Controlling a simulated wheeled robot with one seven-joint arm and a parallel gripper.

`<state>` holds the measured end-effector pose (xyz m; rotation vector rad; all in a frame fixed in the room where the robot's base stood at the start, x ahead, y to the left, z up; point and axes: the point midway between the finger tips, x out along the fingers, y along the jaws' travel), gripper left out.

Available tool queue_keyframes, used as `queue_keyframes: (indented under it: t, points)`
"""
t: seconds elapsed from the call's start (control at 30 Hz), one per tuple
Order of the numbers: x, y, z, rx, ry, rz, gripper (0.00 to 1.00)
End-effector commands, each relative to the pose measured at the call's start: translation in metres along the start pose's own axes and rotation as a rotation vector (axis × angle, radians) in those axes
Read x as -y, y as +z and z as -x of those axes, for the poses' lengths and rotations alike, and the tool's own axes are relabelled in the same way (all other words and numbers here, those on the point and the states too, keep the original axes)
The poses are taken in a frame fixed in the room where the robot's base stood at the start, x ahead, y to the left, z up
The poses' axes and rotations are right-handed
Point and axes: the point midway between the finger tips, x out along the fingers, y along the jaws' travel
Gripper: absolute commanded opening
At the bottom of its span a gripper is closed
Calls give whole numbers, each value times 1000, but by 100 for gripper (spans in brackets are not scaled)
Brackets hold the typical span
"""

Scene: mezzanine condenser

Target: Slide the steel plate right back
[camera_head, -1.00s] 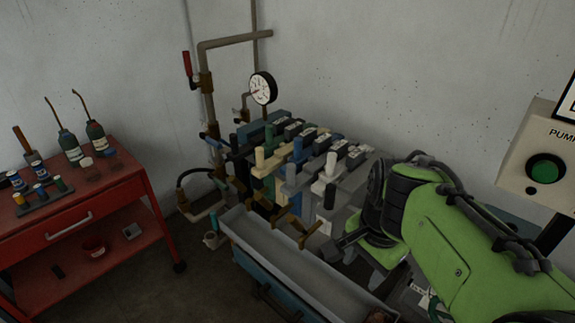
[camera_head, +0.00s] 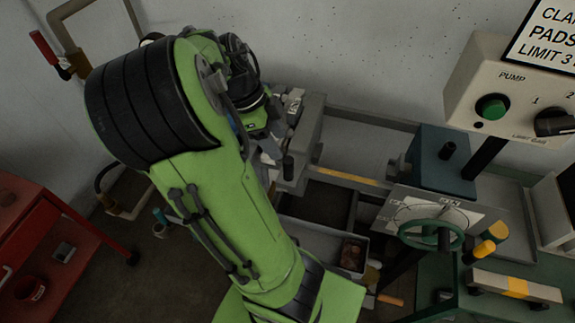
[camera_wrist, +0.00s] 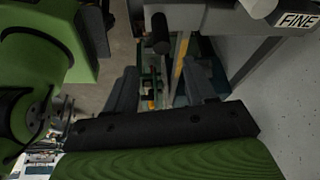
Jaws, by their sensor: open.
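A grey plate (camera_head: 312,122) with a white label and a black handle hangs on the rails just right of my arm in the head view; I take it to be the steel plate. In the wrist view a grey plate (camera_wrist: 215,18) labelled FINE crosses the top, with a black handle (camera_wrist: 160,36) pointing down at it. My gripper (camera_wrist: 163,88) is open in the wrist view, its two dark fingers spread with nothing between them, below that handle in the picture. In the head view my arm hides most of the gripper and the plates farther left.
Right of the plate, the rails (camera_head: 350,179) run bare to a dark teal block (camera_head: 440,160) with a green handwheel (camera_head: 430,236) before it. A tray (camera_head: 310,240) lies underneath. A pump box (camera_head: 510,85) hangs at right. A red cart (camera_head: 45,240) stands at left.

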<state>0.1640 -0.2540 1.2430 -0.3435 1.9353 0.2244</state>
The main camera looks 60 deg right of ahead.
Motion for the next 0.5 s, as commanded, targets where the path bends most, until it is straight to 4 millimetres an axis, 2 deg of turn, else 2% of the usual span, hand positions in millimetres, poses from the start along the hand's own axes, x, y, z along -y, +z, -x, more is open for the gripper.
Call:
queue_keyframes:
  t: [0.03, 0.3, 0.5]
  points:
    - [-1, 2, -18, -3, 6, -1, 55]
    - [-1, 1, -85, -4, 4, -1, 55]
    - [0, 2, -112, 0, 0, 3, 55]
